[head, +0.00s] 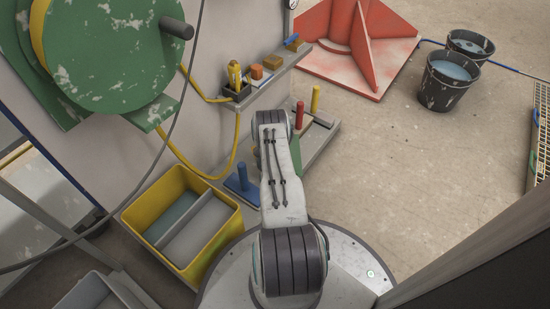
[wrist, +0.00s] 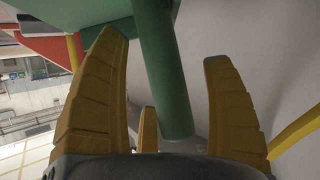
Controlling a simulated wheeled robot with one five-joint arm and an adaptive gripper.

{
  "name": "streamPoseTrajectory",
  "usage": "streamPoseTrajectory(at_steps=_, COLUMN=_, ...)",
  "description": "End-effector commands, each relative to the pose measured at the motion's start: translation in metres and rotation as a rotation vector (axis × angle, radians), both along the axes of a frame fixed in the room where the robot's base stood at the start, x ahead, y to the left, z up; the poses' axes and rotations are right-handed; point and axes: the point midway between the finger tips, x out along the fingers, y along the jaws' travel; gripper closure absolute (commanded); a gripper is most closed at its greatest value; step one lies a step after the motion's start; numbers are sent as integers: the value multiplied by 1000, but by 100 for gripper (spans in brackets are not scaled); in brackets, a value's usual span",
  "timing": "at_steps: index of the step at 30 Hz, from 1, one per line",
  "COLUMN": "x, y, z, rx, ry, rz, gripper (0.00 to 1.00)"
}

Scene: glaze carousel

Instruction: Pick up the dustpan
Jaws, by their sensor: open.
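I cannot make out for sure which thing is the dustpan. A green piece with a round green handle (wrist: 166,75) shows in the wrist view, between the yellow fingers of my gripper (wrist: 164,50). The fingers are spread, with visible gaps on both sides of the handle. In the head view my arm hides the gripper and most of this green piece (head: 296,157). A blue piece with an upright handle (head: 243,177) stands left of my arm. A red handle (head: 300,113) and a yellow handle (head: 315,99) stand beyond it on the right.
A yellow divided bin (head: 228,228) stands at lower left. A wall shelf (head: 268,77) with small blocks is above the handles. A green drum (head: 110,60) overhangs the upper left. A red finned stand (head: 335,72) and two buckets (head: 447,92) are farther back.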

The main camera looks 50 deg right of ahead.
Motion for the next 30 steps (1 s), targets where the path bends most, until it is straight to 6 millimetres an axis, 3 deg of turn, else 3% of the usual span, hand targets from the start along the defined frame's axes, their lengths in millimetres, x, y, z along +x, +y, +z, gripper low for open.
streamPoseTrajectory(at_steps=11, x=1, y=-1, z=0, rx=0, ry=0, rz=0, gripper=24)
streamPoseTrajectory(at_steps=30, x=1, y=-1, z=0, rx=0, ry=0, rz=0, gripper=82)
